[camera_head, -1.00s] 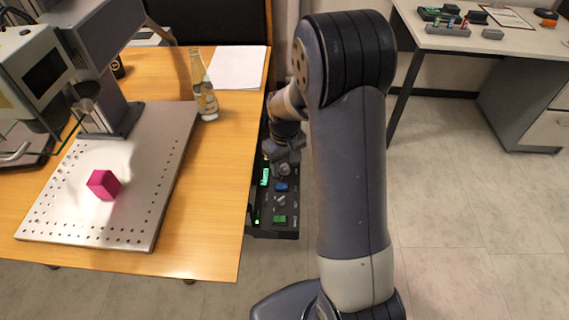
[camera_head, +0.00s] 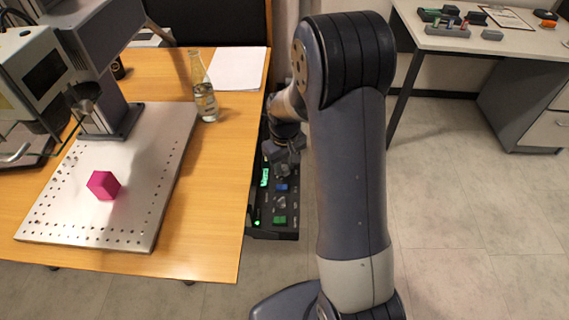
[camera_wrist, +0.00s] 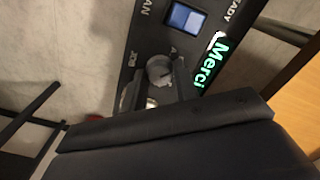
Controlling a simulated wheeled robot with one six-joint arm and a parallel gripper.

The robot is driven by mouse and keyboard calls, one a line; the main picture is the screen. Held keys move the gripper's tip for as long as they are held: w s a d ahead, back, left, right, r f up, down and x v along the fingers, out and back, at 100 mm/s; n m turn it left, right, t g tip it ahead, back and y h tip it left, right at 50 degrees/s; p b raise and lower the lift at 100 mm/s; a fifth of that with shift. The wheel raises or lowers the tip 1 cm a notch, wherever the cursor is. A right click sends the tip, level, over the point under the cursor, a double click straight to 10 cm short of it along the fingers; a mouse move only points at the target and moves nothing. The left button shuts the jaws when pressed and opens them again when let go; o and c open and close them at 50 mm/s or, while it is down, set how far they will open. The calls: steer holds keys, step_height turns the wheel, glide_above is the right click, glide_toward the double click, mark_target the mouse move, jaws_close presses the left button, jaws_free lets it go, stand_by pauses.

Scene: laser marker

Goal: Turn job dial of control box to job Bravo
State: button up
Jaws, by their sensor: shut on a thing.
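The control box (camera_head: 272,234) is a dark panel beside the wooden table's right edge in the head view. In the wrist view its job dial (camera_wrist: 159,70), a round grey knob, sits next to the letters "JOB", with an "A" beside it. My gripper (camera_wrist: 156,88) has one finger on each side of the dial and is shut on it. A green display (camera_wrist: 212,62) reads "Merci", partly cut off. In the head view my gripper (camera_head: 284,163) is at the box's upper part, and the dial is hidden there. The dial's exact pointer direction is unclear.
A blue button (camera_wrist: 186,18) is near the dial. The wooden table (camera_head: 215,225) holds a metal plate (camera_head: 130,236), a pink cube (camera_head: 103,185), a glass bottle (camera_head: 204,98) and the laser machine (camera_head: 100,65). A second table (camera_head: 480,42) stands at the back right. The floor at right is clear.

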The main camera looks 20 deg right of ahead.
mark_target(285, 167)
steer(key=shift+m, duration=2.8)
steer(key=o, duration=1)
steer(key=shift+c, duration=0.2)
step_height(285, 167, up, 11)
steer(key=p, duration=0.2)
steer(key=shift+f, duration=0.15)
